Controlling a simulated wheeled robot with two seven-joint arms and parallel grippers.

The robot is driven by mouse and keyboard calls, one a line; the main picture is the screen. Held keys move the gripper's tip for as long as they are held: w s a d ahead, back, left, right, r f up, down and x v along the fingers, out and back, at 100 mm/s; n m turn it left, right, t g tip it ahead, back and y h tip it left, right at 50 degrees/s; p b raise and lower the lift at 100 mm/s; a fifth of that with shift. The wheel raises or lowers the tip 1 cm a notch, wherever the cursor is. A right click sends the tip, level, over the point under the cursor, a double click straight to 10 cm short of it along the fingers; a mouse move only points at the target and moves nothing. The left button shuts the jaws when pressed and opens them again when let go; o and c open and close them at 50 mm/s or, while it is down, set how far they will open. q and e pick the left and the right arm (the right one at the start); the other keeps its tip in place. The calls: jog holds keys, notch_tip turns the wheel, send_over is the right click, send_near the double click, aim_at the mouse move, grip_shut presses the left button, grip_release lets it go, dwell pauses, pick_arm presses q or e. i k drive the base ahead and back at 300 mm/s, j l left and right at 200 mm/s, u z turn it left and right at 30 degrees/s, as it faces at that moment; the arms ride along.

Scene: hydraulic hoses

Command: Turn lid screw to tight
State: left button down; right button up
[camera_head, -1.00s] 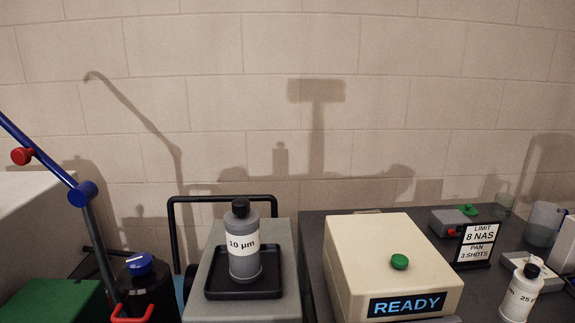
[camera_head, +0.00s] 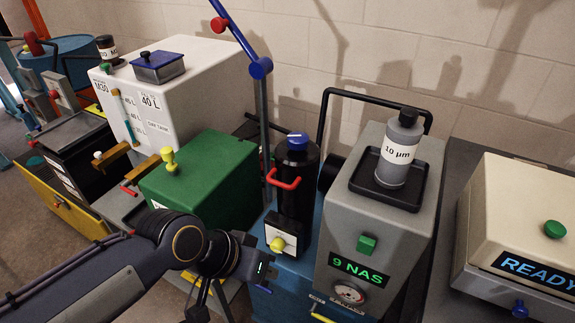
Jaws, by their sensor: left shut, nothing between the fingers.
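A black cylindrical housing (camera_head: 295,185) stands right of the green box, with a red loop handle (camera_head: 284,181) on its front. A blue knob with a pale mark (camera_head: 297,139) sits on its top; it looks like the lid screw, and how tight it is I cannot tell. My left gripper (camera_head: 267,271) is shut and empty, low in front of the housing and below the knob, near the small white box with a yellow knob (camera_head: 278,243). It appears apart from the housing. My right gripper is out of view.
A green box (camera_head: 205,170) and a white tank (camera_head: 190,85) stand left. Right of the housing is a grey unit (camera_head: 400,235) reading 9 NAS, with a 10 µm bottle (camera_head: 399,150) in its black tray. A blue lever (camera_head: 240,40) rises behind the housing.

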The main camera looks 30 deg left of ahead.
aim_at(296, 141)
jog(key=k+u, duration=0.2)
jog(key=u, duration=0.65)
